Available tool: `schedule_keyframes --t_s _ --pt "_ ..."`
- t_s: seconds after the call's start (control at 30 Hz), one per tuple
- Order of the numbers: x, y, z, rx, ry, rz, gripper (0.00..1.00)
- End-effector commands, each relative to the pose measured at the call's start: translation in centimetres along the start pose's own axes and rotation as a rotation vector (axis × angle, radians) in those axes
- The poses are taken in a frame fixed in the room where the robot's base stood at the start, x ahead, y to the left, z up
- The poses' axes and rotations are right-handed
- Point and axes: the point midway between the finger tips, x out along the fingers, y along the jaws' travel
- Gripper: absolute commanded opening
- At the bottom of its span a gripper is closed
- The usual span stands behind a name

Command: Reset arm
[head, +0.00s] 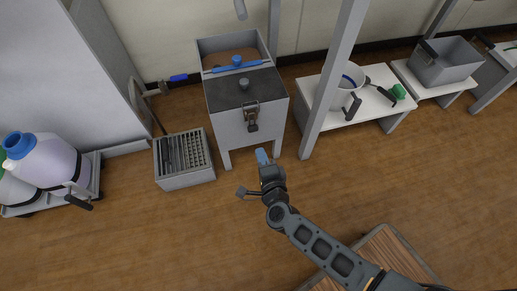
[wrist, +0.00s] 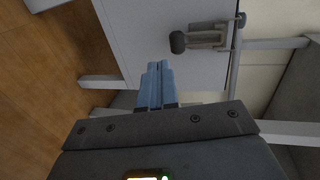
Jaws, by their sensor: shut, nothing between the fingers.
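My gripper (head: 262,155) is at the end of my arm, in the middle of the head view, in front of a grey metal box on legs. Its blue fingers lie together in the wrist view (wrist: 159,68), shut with nothing between them. The grey box, the soil analyser by its look (head: 231,130), has a dark lid and a latch with a black knob (head: 252,118) on its front. In the wrist view the latch (wrist: 205,38) appears beyond the fingertips, apart from them. My arm reaches out from the lower right.
A slotted grey crate (head: 186,181) stands on the floor left of the box. Large jugs (head: 45,160) stand on a low cart at far left. White benches on the right hold a white bucket (head: 347,88) and a grey bin (head: 444,66). A post (head: 330,80) rises right of the box. The floor in front is mostly clear.

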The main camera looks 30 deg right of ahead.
Motion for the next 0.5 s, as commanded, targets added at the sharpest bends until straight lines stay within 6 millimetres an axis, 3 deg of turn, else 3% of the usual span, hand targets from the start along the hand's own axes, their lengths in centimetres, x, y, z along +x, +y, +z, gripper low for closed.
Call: schedule_keyframes --t_s 0.3,0.5 --pt "-4.9 1.2 0.0 -0.001 -0.001 0.003 0.00" --pt "-7.0 1.8 0.0 0.000 -0.001 0.002 0.00"
